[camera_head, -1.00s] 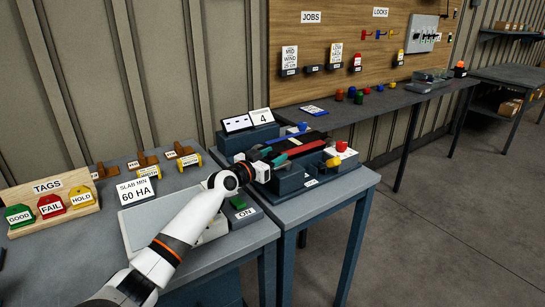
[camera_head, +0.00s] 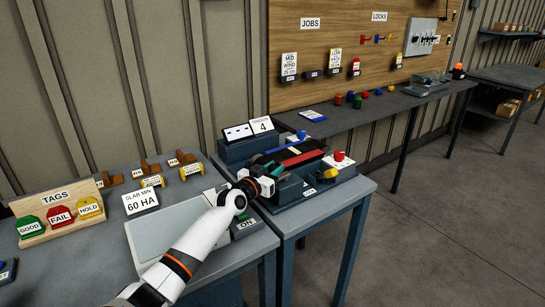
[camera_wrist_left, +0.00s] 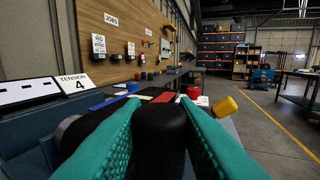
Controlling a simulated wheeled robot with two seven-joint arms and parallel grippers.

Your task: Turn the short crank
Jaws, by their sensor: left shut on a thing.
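The belt press (camera_head: 290,197) stands on the near end of a blue-legged table. My left gripper (camera_head: 279,171) reaches over its near left side. In the left wrist view its teal fingers (camera_wrist_left: 160,135) are shut on a black rounded handle (camera_wrist_left: 160,125), one finger on each side. This looks like the crank's handle; its arm and pivot are hidden by my gripper. A yellow knob (camera_wrist_left: 223,107) stands apart, right of the fingers. A red knob (camera_head: 338,156) and a blue knob (camera_head: 301,135) sit on the press. My right gripper is not in view.
A "TENSION 4" sign (camera_head: 261,125) stands behind the press. The left table holds the tags rack (camera_head: 57,200) and a "60 HA" sign (camera_head: 141,201). Floor at right is clear.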

